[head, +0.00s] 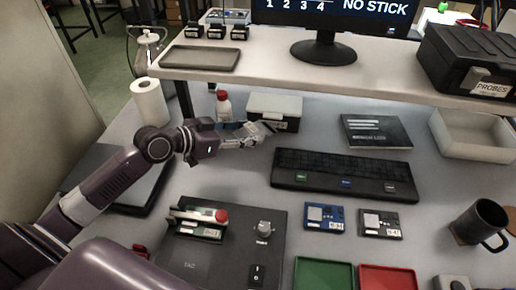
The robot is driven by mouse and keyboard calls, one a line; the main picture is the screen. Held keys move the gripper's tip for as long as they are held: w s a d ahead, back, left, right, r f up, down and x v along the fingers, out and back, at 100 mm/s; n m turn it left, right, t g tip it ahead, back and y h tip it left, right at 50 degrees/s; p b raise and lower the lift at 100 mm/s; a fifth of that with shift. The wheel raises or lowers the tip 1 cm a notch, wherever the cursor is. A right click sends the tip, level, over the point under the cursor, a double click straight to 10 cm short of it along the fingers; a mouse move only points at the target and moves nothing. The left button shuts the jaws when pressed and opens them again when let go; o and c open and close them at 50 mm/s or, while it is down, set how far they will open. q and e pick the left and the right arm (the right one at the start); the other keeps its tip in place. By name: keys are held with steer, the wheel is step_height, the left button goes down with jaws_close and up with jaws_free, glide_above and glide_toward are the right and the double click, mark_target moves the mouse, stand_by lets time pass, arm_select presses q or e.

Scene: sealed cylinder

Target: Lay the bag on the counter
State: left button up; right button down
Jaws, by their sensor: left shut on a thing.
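My left gripper (262,129) reaches in from the left over the counter (235,177), in front of a pale lidded box (274,110). It is shut on a pale, bluish, crumpled-looking thing (233,127), which looks like the bag. Its outline blends with the silver fingers and is partly hidden, so its full shape and any contents cannot be told. Whether it touches the counter or the box cannot be told. No other bag shows. My right gripper is not in view.
A white bottle (224,105) stands just behind the gripper. A keyboard (345,175) lies to its right and a dark device with a red knob (222,216) in front. A raised shelf (290,72) overhangs the back. Grey counter is bare between the gripper and the dark device.

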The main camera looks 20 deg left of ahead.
mark_target(248, 155)
arm_select(q)
step_height(248, 155, down, 6)
steer(key=shift+f, duration=0.25)
steer(key=shift+f, duration=0.1)
steer(key=o, duration=1.2)
steer(key=shift+c, duration=0.2)
